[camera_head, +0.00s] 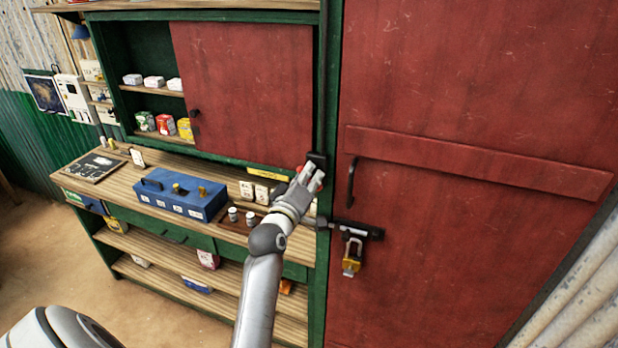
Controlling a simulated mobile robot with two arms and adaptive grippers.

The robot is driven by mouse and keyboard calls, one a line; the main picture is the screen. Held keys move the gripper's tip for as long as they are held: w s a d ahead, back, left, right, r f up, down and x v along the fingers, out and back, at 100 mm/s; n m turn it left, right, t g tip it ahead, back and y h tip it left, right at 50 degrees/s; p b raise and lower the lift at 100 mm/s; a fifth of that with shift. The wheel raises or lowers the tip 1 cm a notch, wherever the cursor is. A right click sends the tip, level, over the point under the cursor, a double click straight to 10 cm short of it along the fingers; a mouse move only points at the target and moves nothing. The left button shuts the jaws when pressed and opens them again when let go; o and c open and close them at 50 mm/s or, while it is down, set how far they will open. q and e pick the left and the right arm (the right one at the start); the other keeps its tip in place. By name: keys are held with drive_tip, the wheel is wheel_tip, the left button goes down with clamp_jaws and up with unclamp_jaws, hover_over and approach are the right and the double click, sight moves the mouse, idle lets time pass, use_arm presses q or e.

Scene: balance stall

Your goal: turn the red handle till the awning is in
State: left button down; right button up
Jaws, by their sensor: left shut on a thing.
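My left gripper (312,176) is at the green post between the stall counter and the red door. It is shut on the red handle (319,181), of which only small red parts show between and beside the fingers. A dark mount (318,160) shows on the post just behind the fingertips. The rest of the handle is hidden by the gripper. I cannot make out the awning in this view. My right gripper is not in view.
The wooden counter (140,190) holds a blue box (180,194), small white weights and cards close to my left arm. A sliding red panel (245,90) covers part of the shelves. The red door (470,250) has a black pull (352,182) and a padlock (352,257).

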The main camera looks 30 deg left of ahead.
use_arm(q)
drive_tip(key=shift+n, duration=1.6)
drive_tip(key=c, duration=1.4)
unclamp_jaws()
drive_tip(key=shift+a, duration=0.1)
